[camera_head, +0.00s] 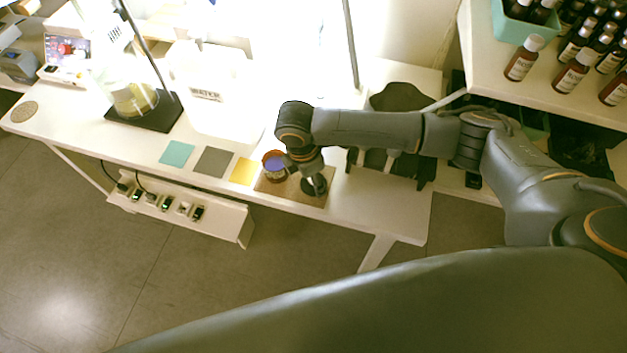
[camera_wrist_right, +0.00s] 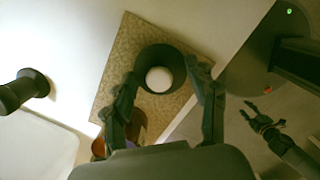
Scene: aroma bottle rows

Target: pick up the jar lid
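The jar lid (camera_wrist_right: 150,57) is a dark round piece with a pale white disc (camera_wrist_right: 158,79) in its middle. It is over the cork mat (camera_wrist_right: 112,75) in the right wrist view. My right gripper (camera_wrist_right: 161,82) has its two fingers apart, one on each side of the lid; firm contact cannot be made out. An amber jar (camera_head: 273,163) with a purple top surface stands on the mat, left of my right gripper (camera_head: 313,181) in the head view. My left gripper (camera_wrist_right: 264,116) shows small over the floor in the wrist view, its fingers apart.
Teal (camera_head: 177,153), grey (camera_head: 213,162) and yellow (camera_head: 242,171) squares lie left of the mat. A white water container (camera_head: 225,110) and a dark stand base (camera_head: 145,112) stand behind. Brown bottles (camera_head: 573,72) crowd the upper right shelf. The table's front edge is close to the mat.

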